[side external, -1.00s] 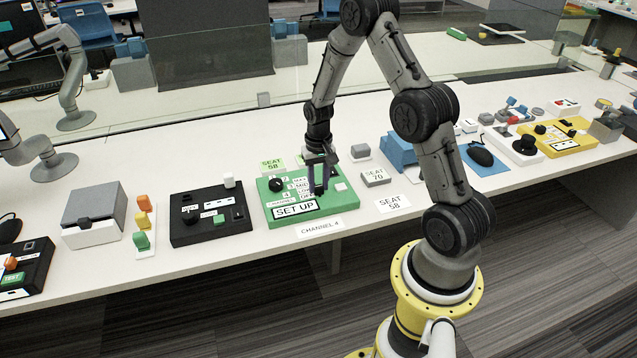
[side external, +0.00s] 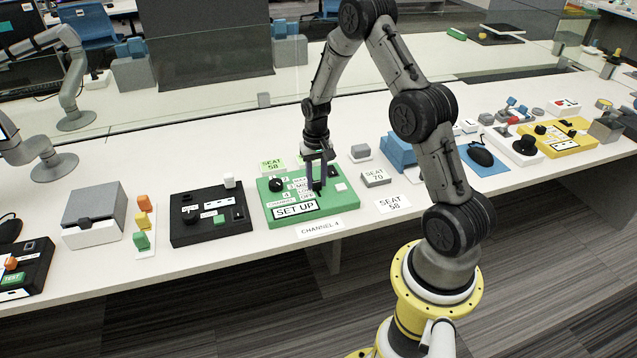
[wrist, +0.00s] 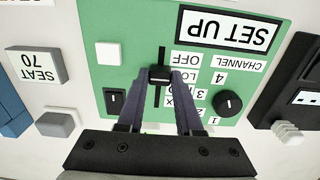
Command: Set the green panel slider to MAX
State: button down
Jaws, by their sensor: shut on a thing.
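The green panel (side external: 279,219) lies on the white table, with a "SET UP" label on its near part. In the wrist view the panel (wrist: 118,22) appears upside down. Its slider knob (wrist: 159,75) sits in a dark straight slot, about level with the LO label and just beyond OFF (wrist: 190,61). The MAX label is partly hidden behind a finger, toward the slot's other end. My gripper (wrist: 158,78) has its two fingers on either side of the knob, shut on it. In the side view my gripper (side external: 316,186) reaches down onto the panel and hides the knob.
The panel also carries a black dial (wrist: 228,103), a black rocker switch (wrist: 115,101) and a white button (wrist: 109,53). A black panel (side external: 209,236) stands to the left. A grey SEAT 70 block (side external: 376,178) and a small grey block (side external: 360,152) stand to the right.

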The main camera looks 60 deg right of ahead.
jog(key=w+d, duration=0.4)
jog(key=shift+w+d+r, duration=0.1)
jog(key=shift+w, duration=0.05)
jog(key=c, duration=0.6)
grip_release()
jog(key=shift+o, duration=0.2)
notch_tip(320, 180, up, 14)
